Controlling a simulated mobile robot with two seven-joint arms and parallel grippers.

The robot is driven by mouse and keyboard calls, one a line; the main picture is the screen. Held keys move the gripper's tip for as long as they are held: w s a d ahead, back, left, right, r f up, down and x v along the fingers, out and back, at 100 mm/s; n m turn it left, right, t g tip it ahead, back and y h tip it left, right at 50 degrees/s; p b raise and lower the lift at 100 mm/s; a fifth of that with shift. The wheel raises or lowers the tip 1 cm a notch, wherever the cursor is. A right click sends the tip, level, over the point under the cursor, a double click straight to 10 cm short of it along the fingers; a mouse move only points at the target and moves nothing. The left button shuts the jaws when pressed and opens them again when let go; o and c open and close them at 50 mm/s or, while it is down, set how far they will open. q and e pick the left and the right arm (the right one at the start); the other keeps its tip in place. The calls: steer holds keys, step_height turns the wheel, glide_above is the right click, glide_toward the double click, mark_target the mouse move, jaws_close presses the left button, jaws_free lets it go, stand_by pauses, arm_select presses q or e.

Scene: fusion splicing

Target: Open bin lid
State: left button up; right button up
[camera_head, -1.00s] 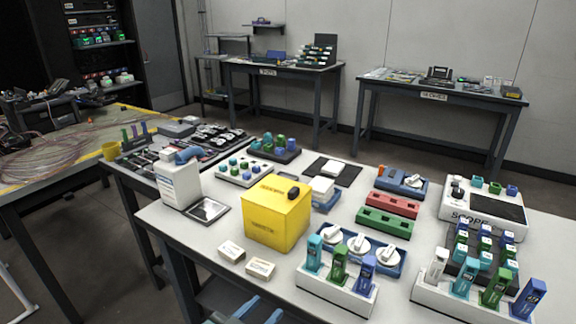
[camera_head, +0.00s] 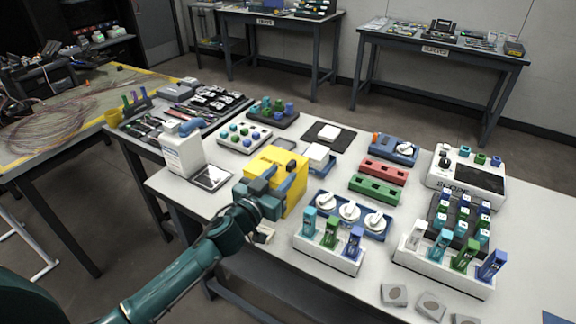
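The yellow bin (camera_head: 293,205) stands on the near part of the white table. Its lid (camera_head: 272,155) is down, with a dark knob (camera_head: 291,167) near the right side of its top. My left gripper (camera_head: 278,178) is at the bin's near upper edge, coming in from below left and covering part of the front face. Its two fingers look spread, with yellow showing between them, and one is close to the knob. I cannot tell whether it touches the knob. My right gripper is not in view.
A white dispenser bottle (camera_head: 183,155) and a dark flat pad (camera_head: 212,177) stand left of the bin. A blue tray with white round spools (camera_head: 349,212) is close on its right. A white holder with coloured pieces (camera_head: 328,253) stands nearer. Small grey tiles (camera_head: 394,295) lie at the front.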

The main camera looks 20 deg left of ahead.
mark_target(288, 168)
arm_select(q)
steer(key=shift+x, duration=2.05)
steer(key=shift+c, duration=0.3)
jaws_close()
